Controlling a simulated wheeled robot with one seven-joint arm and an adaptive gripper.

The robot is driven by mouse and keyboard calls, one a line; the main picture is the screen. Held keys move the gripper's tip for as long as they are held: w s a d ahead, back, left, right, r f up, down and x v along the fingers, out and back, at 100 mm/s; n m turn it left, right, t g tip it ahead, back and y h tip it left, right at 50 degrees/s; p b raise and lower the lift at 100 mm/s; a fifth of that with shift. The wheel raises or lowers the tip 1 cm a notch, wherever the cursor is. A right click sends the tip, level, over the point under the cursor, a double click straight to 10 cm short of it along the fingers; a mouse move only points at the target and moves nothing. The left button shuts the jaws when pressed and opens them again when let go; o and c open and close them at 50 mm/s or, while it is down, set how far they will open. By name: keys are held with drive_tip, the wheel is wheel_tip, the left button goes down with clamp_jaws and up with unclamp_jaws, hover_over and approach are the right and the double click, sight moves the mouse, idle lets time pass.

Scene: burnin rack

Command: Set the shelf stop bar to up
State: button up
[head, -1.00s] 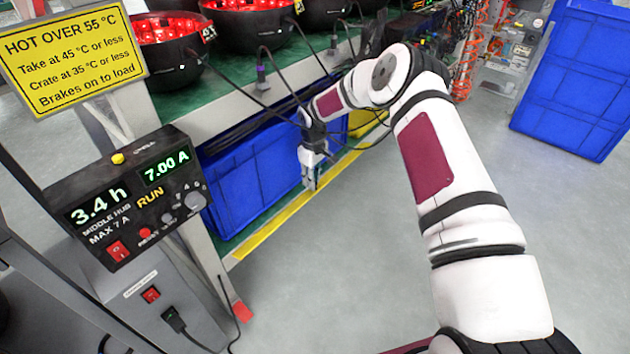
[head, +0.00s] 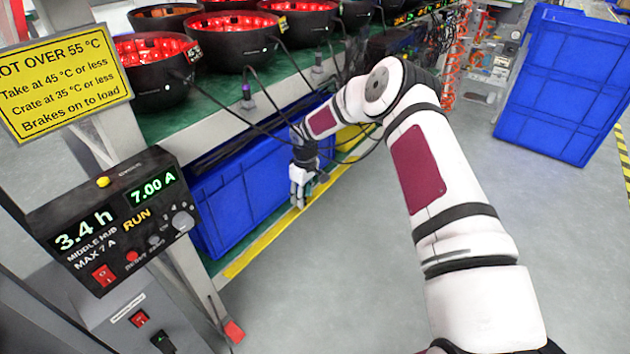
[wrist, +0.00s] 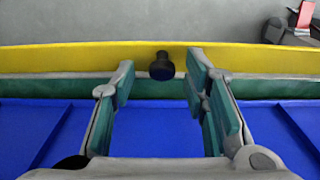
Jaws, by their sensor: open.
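The shelf stop bar is a long yellow bar (head: 250,257) along the front edge of the low shelf, below the blue crate. In the wrist view the yellow bar (wrist: 70,58) crosses the picture, with a black knob (wrist: 161,66) near its middle. My gripper (head: 299,203) points down at the bar in the head view. In the wrist view my gripper (wrist: 160,84) is open and empty, its green-padded fingers to the left and right of the knob. I see a gap on both sides of the knob. I cannot tell whether the fingertips reach its depth.
A blue crate (head: 235,205) sits on the low shelf behind the bar. Red-lit bowls (head: 150,85) stand on the shelf above, with cables hanging down near my arm. A control box (head: 110,225) is at the left. Another blue crate (head: 565,85) stands at right. The floor between is clear.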

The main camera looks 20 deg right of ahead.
drive_tip(key=shift+s+d+f+t+y, duration=0.3)
drive_tip(key=shift+s+t+y, duration=0.25)
drive_tip(key=shift+t, duration=0.25)
drive_tip(key=shift+s+d+f+t+y+b, duration=0.25)
drive_tip(key=shift+t+y+b, duration=0.3)
drive_tip(key=shift+b, duration=0.35)
drive_tip(key=p+v, duration=0.5)
drive_tip(key=v, duration=0.9)
drive_tip(key=shift+s+a, duration=0.1)
drive_tip(key=shift+s, duration=0.1)
